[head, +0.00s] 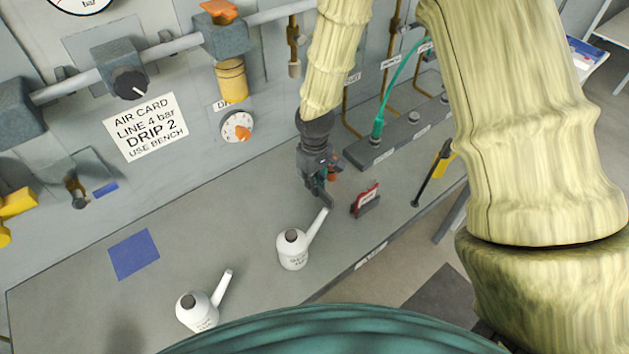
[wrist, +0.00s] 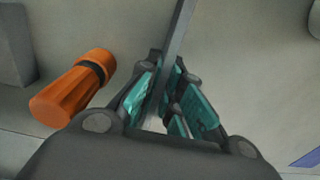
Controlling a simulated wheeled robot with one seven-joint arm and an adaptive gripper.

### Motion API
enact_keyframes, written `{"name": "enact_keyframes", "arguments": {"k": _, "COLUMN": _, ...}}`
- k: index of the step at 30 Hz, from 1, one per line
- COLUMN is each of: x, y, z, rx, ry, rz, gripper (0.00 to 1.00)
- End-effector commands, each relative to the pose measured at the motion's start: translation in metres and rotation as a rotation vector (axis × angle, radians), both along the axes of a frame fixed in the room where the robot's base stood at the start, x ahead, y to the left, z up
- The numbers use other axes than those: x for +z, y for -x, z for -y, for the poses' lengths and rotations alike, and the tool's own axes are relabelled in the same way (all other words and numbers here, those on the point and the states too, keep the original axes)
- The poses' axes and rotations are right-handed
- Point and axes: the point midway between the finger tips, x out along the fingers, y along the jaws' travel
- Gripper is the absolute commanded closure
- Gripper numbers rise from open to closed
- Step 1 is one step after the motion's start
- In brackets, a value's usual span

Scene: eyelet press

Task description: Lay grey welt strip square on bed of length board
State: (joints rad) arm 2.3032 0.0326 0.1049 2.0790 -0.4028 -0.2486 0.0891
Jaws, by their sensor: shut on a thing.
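My gripper (head: 320,188) is low over the grey bench, just above the spout of a white can. In the wrist view my gripper (wrist: 168,105) has its teal-padded fingers closed around a narrow grey strip (wrist: 178,35), which runs up and away from between them. The strip's near end is hidden by the fingers. In the head view the strip is too small to tell from the gripper. I cannot make out a length board or its bed in either view.
White spouted cans (head: 293,250) and (head: 199,311) stand on the bench (head: 235,225). A red-and-white item (head: 367,196) sits in a dark holder right of my gripper. An orange-handled thing (wrist: 75,87) lies close left of the fingers. A blue square (head: 134,254) marks clear bench at left.

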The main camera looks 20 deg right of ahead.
Motion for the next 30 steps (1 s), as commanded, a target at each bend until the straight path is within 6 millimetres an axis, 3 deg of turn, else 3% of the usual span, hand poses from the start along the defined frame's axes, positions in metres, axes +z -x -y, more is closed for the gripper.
{"name": "enact_keyframes", "arguments": {"k": 14, "x": -0.0059, "y": 0.0000, "z": -0.0002, "rx": 0.000, "ry": 0.000, "rz": 0.001, "gripper": 1.00}}
{"name": "enact_keyframes", "arguments": {"k": 15, "x": -0.0056, "y": 0.0000, "z": -0.0002, "rx": 0.000, "ry": 0.000, "rz": 0.001, "gripper": 0.89}}
{"name": "enact_keyframes", "arguments": {"k": 18, "x": -0.0054, "y": 0.0000, "z": -0.0002, "rx": 0.000, "ry": 0.000, "rz": 0.001, "gripper": 0.71}}
{"name": "enact_keyframes", "arguments": {"k": 30, "x": -0.0013, "y": -0.0002, "z": -0.0003, "rx": 0.000, "ry": 0.000, "rz": 0.001, "gripper": 0.71}}
